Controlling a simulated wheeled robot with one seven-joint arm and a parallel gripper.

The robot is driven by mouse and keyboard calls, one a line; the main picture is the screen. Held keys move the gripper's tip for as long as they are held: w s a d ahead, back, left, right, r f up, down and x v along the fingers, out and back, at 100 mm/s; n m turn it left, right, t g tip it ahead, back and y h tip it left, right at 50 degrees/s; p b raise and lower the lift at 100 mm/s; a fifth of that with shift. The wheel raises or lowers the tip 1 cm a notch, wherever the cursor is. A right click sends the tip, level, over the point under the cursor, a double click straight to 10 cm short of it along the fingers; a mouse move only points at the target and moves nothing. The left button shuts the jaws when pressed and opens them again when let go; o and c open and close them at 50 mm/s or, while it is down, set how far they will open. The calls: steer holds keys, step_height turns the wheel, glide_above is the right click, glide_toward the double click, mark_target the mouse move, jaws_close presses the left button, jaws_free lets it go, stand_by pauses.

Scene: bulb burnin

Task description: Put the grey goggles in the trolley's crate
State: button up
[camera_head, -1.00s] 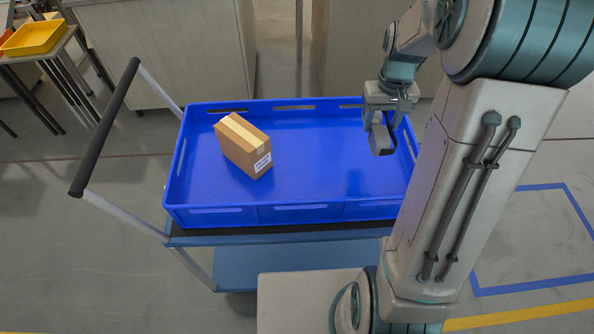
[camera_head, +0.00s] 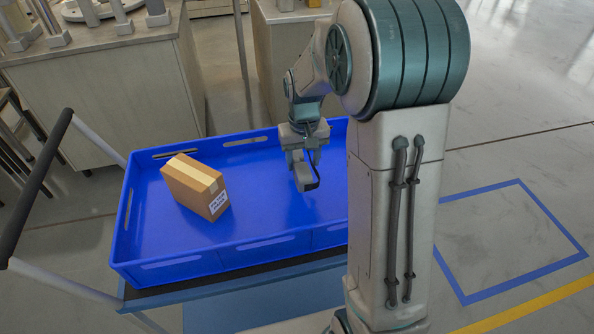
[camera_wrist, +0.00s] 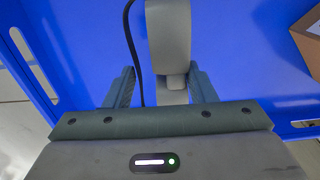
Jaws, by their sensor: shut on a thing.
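The grey goggles (camera_head: 305,178) hang from my gripper (camera_head: 301,158) over the right part of the trolley's blue crate (camera_head: 150,222). In the wrist view the goggles (camera_wrist: 169,45) show as a grey body with a dark strap, between the two fingers of my gripper (camera_wrist: 164,88). The gripper is shut on them. The blue crate floor (camera_wrist: 235,60) fills most of the wrist view behind them. I cannot tell exactly how high the goggles are above the crate floor. The crate's right end is hidden behind my arm.
A brown cardboard box (camera_head: 195,184) lies in the crate, left of the gripper. The trolley's dark handle (camera_head: 38,180) rises at the left. Cabinets (camera_head: 110,95) stand behind the crate. The crate floor between box and goggles is clear.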

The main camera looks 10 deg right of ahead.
steer(key=shift+w+a+f, duration=0.3)
steer(key=shift+a+f, duration=0.1)
steer(key=shift+a, duration=0.15)
steer(key=shift+f, duration=1.95)
steer(key=shift+f+b, duration=0.2)
steer(key=shift+b, duration=0.1)
steer(key=o, duration=1)
steer(key=shift+r, duration=0.1)
